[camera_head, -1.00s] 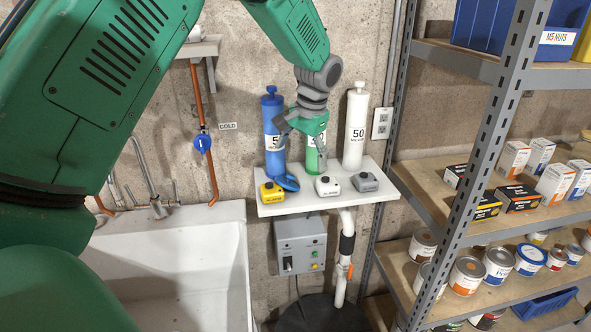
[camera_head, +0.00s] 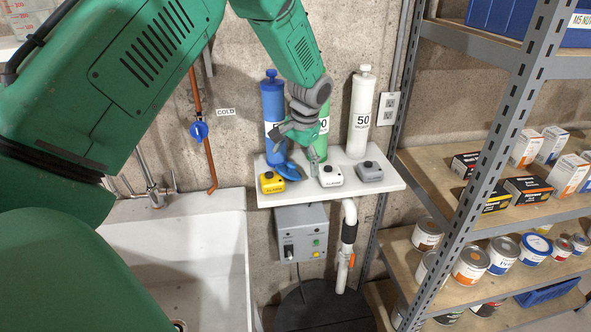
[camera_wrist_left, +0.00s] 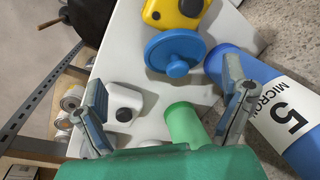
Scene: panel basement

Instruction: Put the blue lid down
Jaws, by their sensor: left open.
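The blue lid (camera_head: 288,171) is on the white shelf (camera_head: 390,181), just behind and right of the yellow box (camera_head: 272,183). In the left wrist view the lid (camera_wrist_left: 174,52) shows as a round disc with a raised knob, close beside the yellow box. I cannot tell whether it lies quite flat. My left gripper (camera_head: 301,152) is above the shelf. Its fingers (camera_wrist_left: 163,80) are spread wide with nothing between them, and the lid is beyond them, apart from both. My right gripper is not in view.
Blue (camera_head: 273,105), green (camera_head: 322,115) and white (camera_head: 360,112) cylinders stand along the back of the shelf. A sink (camera_head: 185,235) is left, a metal rack (camera_head: 490,150) right.

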